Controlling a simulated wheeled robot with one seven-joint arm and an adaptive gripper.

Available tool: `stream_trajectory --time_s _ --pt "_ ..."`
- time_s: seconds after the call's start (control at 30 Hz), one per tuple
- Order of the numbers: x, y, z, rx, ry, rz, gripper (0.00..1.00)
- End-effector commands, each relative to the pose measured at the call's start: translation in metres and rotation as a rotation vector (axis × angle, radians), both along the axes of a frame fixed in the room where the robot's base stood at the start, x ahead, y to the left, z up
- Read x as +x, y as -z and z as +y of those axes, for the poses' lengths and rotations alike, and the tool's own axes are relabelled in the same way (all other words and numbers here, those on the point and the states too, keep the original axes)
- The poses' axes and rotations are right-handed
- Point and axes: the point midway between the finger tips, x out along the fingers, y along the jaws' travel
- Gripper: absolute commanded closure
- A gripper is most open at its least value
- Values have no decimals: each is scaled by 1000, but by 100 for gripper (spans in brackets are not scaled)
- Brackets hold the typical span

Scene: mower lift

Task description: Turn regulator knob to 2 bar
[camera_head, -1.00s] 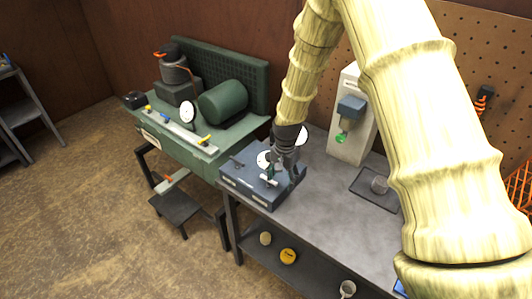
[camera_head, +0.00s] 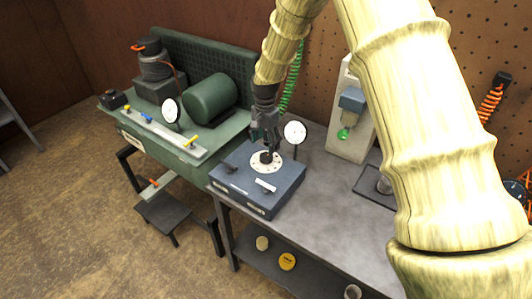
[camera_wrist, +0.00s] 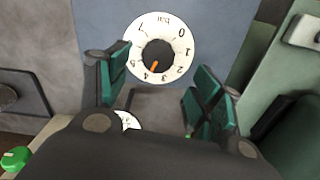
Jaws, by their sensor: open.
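The regulator knob (camera_wrist: 158,55) is black with an orange pointer mark, on a white round dial (camera_wrist: 187,41) with numbers and the word bar. The mark points between 3 and 4, closer to 4. In the head view the knob (camera_head: 267,157) sits on top of a blue-grey box (camera_head: 244,197) on the bench. My gripper (camera_head: 264,138) is right above the knob. In the wrist view my gripper (camera_wrist: 160,88) is open, with its green-padded fingers apart and empty. The knob appears beyond the fingertips. A white gauge (camera_head: 295,132) stands behind the box.
A green machine (camera_head: 171,145) with a motor and gauge stands left of the bench. The grey bench top (camera_head: 325,200) is mostly clear beside the box.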

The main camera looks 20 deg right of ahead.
Motion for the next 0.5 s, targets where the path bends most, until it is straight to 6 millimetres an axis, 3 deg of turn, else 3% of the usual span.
stream_trajectory --time_s 0.5 --pt "-1 56 -3 1 5 0 35"
